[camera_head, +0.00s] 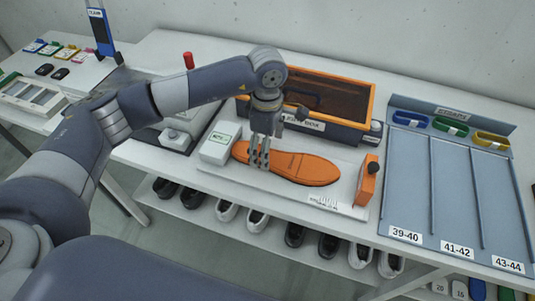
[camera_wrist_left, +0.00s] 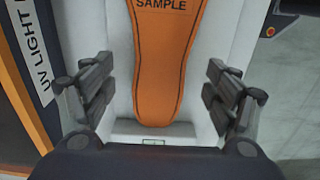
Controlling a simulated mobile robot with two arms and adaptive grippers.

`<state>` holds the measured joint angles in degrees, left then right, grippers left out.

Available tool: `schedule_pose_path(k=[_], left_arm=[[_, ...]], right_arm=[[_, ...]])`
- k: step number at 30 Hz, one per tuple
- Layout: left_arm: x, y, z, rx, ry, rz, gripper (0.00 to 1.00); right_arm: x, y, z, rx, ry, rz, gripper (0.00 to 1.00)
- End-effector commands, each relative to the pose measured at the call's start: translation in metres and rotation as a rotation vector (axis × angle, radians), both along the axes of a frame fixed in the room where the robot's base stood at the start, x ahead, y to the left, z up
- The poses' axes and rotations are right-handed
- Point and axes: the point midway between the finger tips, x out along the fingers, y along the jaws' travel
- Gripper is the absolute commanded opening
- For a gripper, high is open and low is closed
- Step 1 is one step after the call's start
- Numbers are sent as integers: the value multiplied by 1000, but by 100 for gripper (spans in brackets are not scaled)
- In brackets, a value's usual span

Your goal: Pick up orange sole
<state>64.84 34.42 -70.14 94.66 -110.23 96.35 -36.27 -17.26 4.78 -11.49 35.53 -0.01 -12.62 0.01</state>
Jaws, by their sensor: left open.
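The orange sole (camera_head: 300,168) lies flat on a white board (camera_head: 240,184) on the table. Its narrower end is at the left, beneath my left gripper (camera_head: 259,162). In the left wrist view the sole (camera_wrist_left: 163,70) shows the word "SAMPLE". There my left gripper (camera_wrist_left: 155,100) is open, with one finger pair on each side of the sole and apart from it. Nothing is held between the fingers. My right gripper is in neither view.
An orange-rimmed dark box (camera_head: 335,92) stands behind the sole. A small white device (camera_head: 216,149) sits at its left, and an orange block with a black knob (camera_head: 367,182) at its right. Blue-grey size lanes (camera_head: 408,190) lie further right. Shoes (camera_head: 257,220) stand on a shelf below.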

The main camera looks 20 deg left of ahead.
Motion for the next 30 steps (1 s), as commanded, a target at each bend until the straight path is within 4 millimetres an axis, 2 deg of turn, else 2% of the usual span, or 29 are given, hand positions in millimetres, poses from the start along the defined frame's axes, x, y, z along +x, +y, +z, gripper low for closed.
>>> schedule_pose_path(k=[1,6,14,21,30], left_arm=[[-3,-2,-4,0,5,0,80],[-1,-2,-24,-1,1,1,80],[-1,-2,-27,-1,0,0,80],[-1,-2,-27,-1,0,0,26],[-1,-1,-26,-1,-1,0,25]], right_arm=[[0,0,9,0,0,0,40],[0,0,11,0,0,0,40],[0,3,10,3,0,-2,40],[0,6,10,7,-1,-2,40],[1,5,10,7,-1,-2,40]])
